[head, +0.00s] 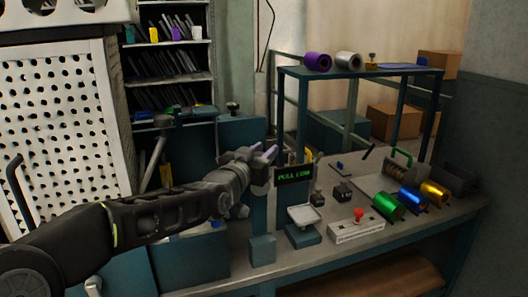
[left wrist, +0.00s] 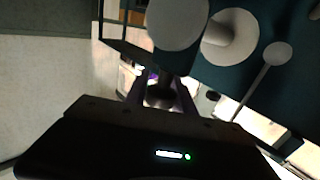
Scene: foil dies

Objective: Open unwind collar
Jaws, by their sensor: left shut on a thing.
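My left gripper (head: 268,152) reaches in from the left, beside the teal machine body (head: 240,140) and left of a small display reading "PULL LOW" (head: 294,175). In the left wrist view its fingers (left wrist: 162,92) are closed around a dark rounded part (left wrist: 160,98), which may be the collar's knob or handle; I cannot tell for certain. Just beyond it in that view are a pale round roller end (left wrist: 177,22), a second pale roller (left wrist: 232,36) and a thin rod with a round end (left wrist: 278,53). In the head view the gripped part is hidden by the gripper. My right gripper is not in view.
The bench at right holds a small scale (head: 303,215), a box with a red knob (head: 359,214), and green (head: 388,205), blue (head: 412,198) and gold (head: 434,192) foil rolls. A raised shelf carries purple (head: 317,61) and silver (head: 348,60) rolls. A perforated panel (head: 60,125) stands left.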

